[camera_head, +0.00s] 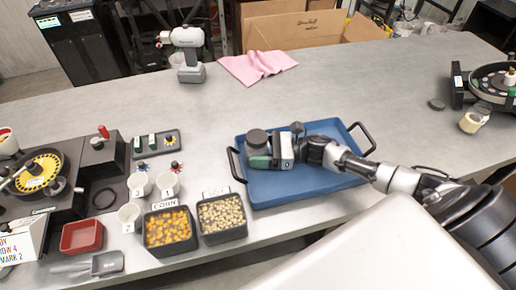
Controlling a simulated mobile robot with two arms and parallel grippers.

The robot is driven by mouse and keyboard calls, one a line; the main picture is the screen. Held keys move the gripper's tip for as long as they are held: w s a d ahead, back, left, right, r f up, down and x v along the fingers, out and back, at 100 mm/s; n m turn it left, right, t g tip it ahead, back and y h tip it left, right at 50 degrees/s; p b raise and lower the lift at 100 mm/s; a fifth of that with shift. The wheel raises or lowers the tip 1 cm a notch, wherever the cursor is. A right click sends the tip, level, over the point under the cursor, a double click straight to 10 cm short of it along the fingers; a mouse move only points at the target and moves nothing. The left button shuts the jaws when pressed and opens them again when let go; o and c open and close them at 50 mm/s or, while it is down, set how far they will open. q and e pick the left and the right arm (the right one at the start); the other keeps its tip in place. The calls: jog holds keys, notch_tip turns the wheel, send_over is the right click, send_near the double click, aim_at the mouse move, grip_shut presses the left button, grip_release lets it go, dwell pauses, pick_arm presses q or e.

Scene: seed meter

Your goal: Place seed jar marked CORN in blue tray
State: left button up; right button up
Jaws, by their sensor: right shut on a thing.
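The blue tray (320,184) lies on the grey table right of centre, with a dark handle at each end. My right gripper (276,150) reaches in from the right and is over the left part of the tray. I cannot tell whether the jar touches the tray floor. My left gripper is not in view.
A black bin of corn (170,230), labelled CORN, and a bin of pale seeds (222,218) stand left of the tray, near numbered cups (139,185). A red tray (82,237) and seed-meter device (40,172) are farther left.

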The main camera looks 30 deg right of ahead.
jog(key=o, duration=1.1)
jog(key=shift+f, duration=0.1)
jog(key=shift+r, duration=0.2)
jog(key=b+v, duration=0.2)
jog(key=v, duration=0.4)
jog(key=shift+s+d+f+b, duration=0.2)
jog(key=shift+d+b, duration=0.1)
jog(key=shift+d, duration=0.05)
jog(key=shift+s+d+r, duration=0.15)
jog(key=shift+d, duration=0.2)
